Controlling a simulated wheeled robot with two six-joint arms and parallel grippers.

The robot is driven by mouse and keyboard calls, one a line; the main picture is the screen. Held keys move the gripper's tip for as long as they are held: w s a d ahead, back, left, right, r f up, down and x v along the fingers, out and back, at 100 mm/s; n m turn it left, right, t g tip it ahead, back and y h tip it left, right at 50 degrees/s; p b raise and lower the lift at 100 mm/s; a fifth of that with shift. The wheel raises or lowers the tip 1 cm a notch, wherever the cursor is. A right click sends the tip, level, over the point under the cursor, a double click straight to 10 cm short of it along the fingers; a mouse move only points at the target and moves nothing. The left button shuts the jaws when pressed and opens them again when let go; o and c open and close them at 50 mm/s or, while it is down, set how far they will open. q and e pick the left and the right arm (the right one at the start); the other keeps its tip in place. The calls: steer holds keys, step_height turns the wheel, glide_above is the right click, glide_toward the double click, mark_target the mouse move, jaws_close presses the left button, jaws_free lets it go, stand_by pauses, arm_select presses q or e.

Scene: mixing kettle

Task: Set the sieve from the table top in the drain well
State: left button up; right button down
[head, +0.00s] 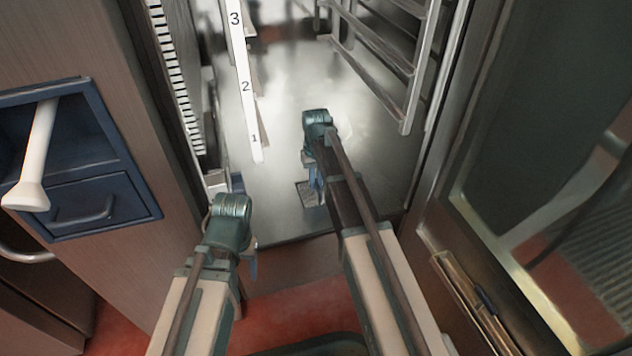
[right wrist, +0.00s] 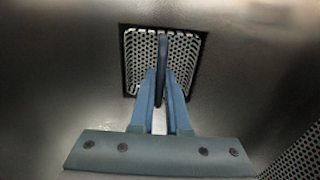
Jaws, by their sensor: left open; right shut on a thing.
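The sieve (right wrist: 185,52) is a light perforated plate with a dark upright grip, seen in the right wrist view. It also shows in the head view (head: 307,197), partly hidden by my right arm. My right gripper (right wrist: 161,75) is shut on the sieve's grip, and its blue fingers hide the plate's middle. The dark drain well (right wrist: 128,82) shows as a border around the plate. I cannot tell whether the sieve is seated in it or just above it. In the head view my left gripper (head: 252,263) is apart from the sieve, low on the left, its fingers mostly hidden.
A metal rack (head: 385,75) stands at the back right of the shiny metal floor (head: 280,215). A numbered white scale (head: 247,90) stands on the left. A blue drawer unit (head: 85,205) with a white-handled tool (head: 38,150) is further left. A glazed door (head: 530,150) bounds the right.

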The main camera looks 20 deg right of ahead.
steer(key=shift+c, duration=1.7)
jaws_free()
steer(key=shift+r+p, duration=3.5)
steer(key=shift+p, duration=0.1)
steer(key=shift+s+f, duration=0.1)
